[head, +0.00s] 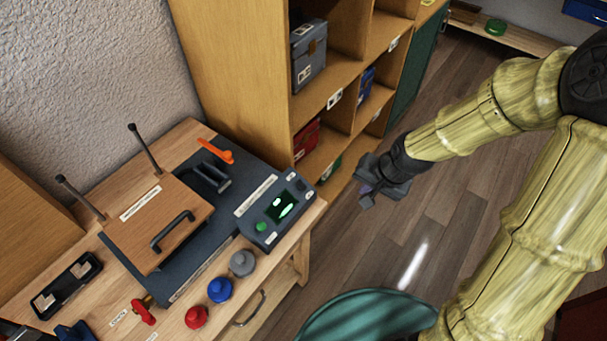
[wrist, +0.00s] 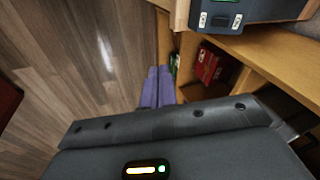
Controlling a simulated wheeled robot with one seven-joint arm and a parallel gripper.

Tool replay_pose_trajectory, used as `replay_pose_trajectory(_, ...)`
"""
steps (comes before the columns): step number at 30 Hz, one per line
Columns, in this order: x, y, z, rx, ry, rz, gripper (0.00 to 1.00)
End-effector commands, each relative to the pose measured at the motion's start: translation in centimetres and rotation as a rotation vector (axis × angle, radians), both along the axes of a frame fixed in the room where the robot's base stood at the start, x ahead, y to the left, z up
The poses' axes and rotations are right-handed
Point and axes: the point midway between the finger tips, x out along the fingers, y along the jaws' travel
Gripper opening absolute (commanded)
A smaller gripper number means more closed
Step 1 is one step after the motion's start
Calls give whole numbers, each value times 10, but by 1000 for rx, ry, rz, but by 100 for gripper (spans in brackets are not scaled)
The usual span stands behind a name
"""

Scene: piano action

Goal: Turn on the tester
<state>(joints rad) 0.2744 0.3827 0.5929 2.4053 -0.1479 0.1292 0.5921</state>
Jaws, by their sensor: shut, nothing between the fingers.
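The tester is a dark grey unit on the wooden table, with a control box (head: 277,212) at its right end. The box has a small screen (head: 285,206) with bright green marks and a round green button (head: 261,227). Part of a similar dark box (wrist: 240,14) shows at the top right of the wrist view, cut off by the frame. My gripper (head: 367,196) is to the right of the tester, beyond the table edge and apart from it. Its purple fingers (wrist: 158,86) are together and empty.
A wooden shelf unit (head: 238,65) stands behind the table, holding boxes. A wooden lid with a handle (head: 157,225) covers the tester's left part. Red (head: 196,316), blue (head: 220,289) and grey (head: 242,262) knobs line the front. A teal round object (head: 365,315) is below; open floor lies right.

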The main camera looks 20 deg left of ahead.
Motion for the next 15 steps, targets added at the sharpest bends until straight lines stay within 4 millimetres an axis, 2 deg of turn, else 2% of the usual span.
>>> replay_pose_trajectory(3,11,43,5,157,27,-61,0)
replay_pose_trajectory(7,20,76,16,295,50,-119,0)
replay_pose_trajectory(10,22,88,23,349,61,-141,0)
replay_pose_trajectory(15,23,92,24,360,62,-146,0)
